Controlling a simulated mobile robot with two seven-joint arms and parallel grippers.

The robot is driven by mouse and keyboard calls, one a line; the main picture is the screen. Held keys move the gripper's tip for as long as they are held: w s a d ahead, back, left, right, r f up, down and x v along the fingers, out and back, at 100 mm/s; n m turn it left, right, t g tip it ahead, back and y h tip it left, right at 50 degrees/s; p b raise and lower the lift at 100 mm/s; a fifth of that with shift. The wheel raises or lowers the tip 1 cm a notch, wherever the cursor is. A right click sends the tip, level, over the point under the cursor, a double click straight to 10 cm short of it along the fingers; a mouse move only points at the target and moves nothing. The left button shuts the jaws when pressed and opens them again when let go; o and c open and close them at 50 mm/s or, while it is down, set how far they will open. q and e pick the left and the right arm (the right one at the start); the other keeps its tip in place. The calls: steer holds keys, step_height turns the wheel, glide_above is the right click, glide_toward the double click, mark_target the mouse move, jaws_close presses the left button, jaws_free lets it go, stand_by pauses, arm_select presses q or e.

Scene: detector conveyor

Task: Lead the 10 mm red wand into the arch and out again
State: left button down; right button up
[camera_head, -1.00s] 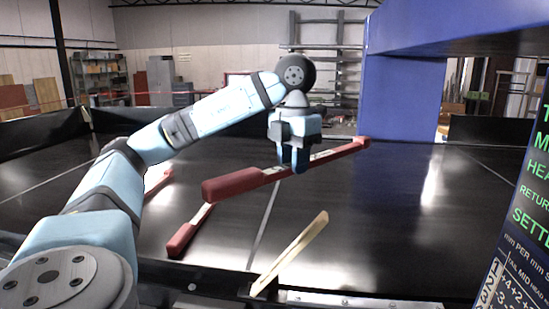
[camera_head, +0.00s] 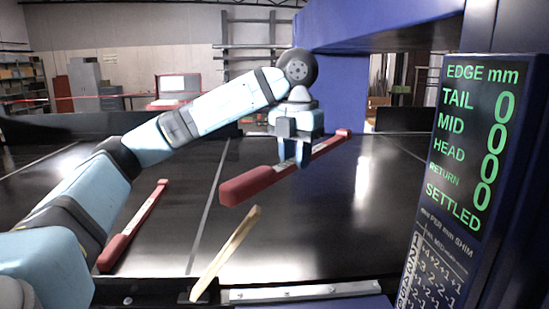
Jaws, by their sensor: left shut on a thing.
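My left gripper (camera_head: 292,160) is shut on the middle of a red wand (camera_head: 250,186) with a pale middle section. It holds the wand aslant above the belt, the thick near end to the lower left and the far end to the upper right. The blue arch (camera_head: 345,92) stands behind, its beam (camera_head: 390,24) running over the right side. The wand's far end overlaps the foot of the arch post in the picture; I cannot tell the gap in depth. A second red wand (camera_head: 122,242) lies on the belt at left. No size marking is legible on either wand. My right gripper is out of view.
The dark belt (camera_head: 310,235) is mostly clear. A pale wooden strip (camera_head: 228,252) leans at the front edge by a metal rail (camera_head: 285,292). A display panel (camera_head: 470,140) at right reads zeros for tail, mid and head, with SETTLED below.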

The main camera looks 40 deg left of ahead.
arm_select(q)
steer(key=w+d+p, duration=0.2)
steer(key=w+d, duration=1.1)
steer(key=w, duration=0.1)
steer(key=s+a+b, duration=0.1)
steer(key=s+a, duration=2.6)
steer(key=s, duration=0.2)
steer(key=shift+s+b, duration=0.35)
steer(key=shift+b, duration=0.05)
stand_by(0.5)
